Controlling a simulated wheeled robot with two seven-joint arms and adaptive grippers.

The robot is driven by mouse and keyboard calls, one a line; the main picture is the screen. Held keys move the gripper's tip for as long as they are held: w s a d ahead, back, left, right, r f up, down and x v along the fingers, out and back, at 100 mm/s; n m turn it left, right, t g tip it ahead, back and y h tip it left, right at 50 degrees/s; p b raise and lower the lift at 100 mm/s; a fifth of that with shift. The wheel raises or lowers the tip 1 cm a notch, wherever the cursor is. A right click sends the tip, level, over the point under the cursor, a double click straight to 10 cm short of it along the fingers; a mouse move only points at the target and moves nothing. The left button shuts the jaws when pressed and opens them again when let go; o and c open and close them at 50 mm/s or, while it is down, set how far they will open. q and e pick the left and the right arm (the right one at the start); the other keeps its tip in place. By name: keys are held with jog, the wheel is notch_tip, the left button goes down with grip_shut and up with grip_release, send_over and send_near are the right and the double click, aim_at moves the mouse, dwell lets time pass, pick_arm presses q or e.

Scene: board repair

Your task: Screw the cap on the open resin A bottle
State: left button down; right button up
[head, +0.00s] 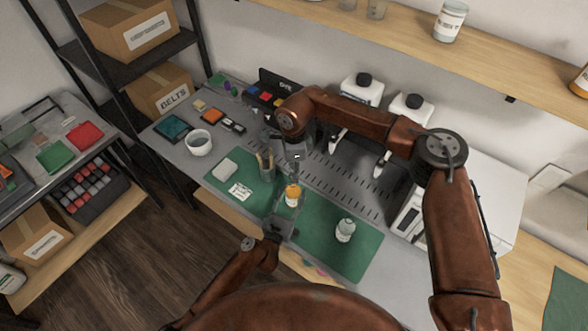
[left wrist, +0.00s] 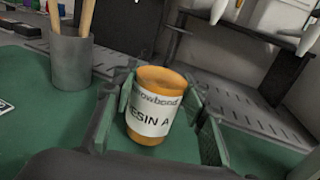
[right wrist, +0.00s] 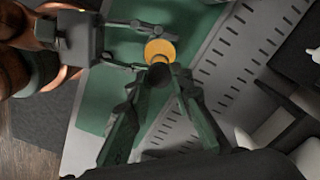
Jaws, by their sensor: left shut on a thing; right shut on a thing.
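The resin A bottle (head: 293,194) is orange with a white label and stands upright over the green mat. In the left wrist view the bottle (left wrist: 154,108) sits between the fingers of my left gripper (left wrist: 158,115), which is shut on it. Its top shows no cap there. The right wrist view shows the bottle (right wrist: 160,47) from above. My right gripper (right wrist: 160,85) is shut on a dark round cap (right wrist: 157,74), which overlaps the bottle's edge in that view. I cannot tell the gap between cap and bottle.
A grey pencil cup (head: 267,167) stands left of the bottle; it also shows in the left wrist view (left wrist: 71,62). A pale labelled bottle (head: 345,231) stands on the green mat (head: 365,248) to the right. A white bowl (head: 199,145) is at the left. Two white black-capped bottles (head: 362,91) stand behind.

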aim_at(293, 192)
dwell(0.4)
jog(key=shift+f, duration=0.9)
jog(key=shift+f, duration=0.55)
